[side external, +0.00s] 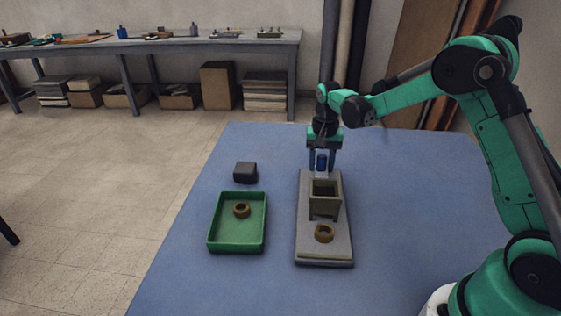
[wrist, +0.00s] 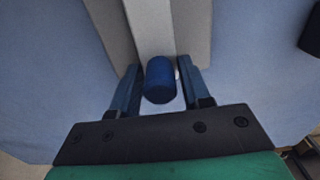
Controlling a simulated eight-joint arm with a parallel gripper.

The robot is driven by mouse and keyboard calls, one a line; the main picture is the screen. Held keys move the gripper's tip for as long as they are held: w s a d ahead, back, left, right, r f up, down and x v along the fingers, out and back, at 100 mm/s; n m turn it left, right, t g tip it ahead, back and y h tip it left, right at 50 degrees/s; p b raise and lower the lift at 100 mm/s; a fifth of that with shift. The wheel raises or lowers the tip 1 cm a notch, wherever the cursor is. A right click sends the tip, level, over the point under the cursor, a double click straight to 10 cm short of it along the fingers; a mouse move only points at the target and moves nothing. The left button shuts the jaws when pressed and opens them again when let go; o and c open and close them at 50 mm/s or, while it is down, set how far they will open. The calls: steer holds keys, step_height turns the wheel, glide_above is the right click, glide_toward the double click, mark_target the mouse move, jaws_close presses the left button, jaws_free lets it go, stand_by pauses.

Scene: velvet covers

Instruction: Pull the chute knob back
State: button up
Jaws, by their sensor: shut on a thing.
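The chute knob is a dark blue cylinder (side external: 321,162) at the far end of the chute's grey base (side external: 309,248). It also shows in the wrist view (wrist: 159,80), at the end of a pale strip. My gripper (side external: 321,166) is at the knob, with one finger on each side of it. In the wrist view my gripper (wrist: 160,84) is shut on the knob. An olive box-like hopper (side external: 325,200) with an open top stands on the base. A brown ring (side external: 324,233) lies on the base in front of the hopper.
A green tray (side external: 237,249) with a brown ring (side external: 241,210) in it stands left of the base. A dark grey block (side external: 245,172) sits behind the tray. The blue table cover (side external: 420,190) is clear to the right. A workbench (side external: 190,43) stands far back.

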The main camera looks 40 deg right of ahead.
steer(key=o, duration=1.3)
steer(key=shift+o, duration=0.2)
steer(key=shift+r, duration=3.5)
steer(key=shift+s+a+r, duration=0.15)
steer(key=shift+r, duration=0.1)
steer(key=s+a+r+n+t, duration=0.3)
steer(key=s+a+n+t, duration=0.4)
steer(key=s, duration=0.6)
steer(key=a+n, duration=0.2)
steer(key=a, duration=0.1)
steer(key=shift+s+a+r, duration=0.15)
steer(key=shift+a+r, duration=0.1)
steer(key=shift+a, duration=0.05)
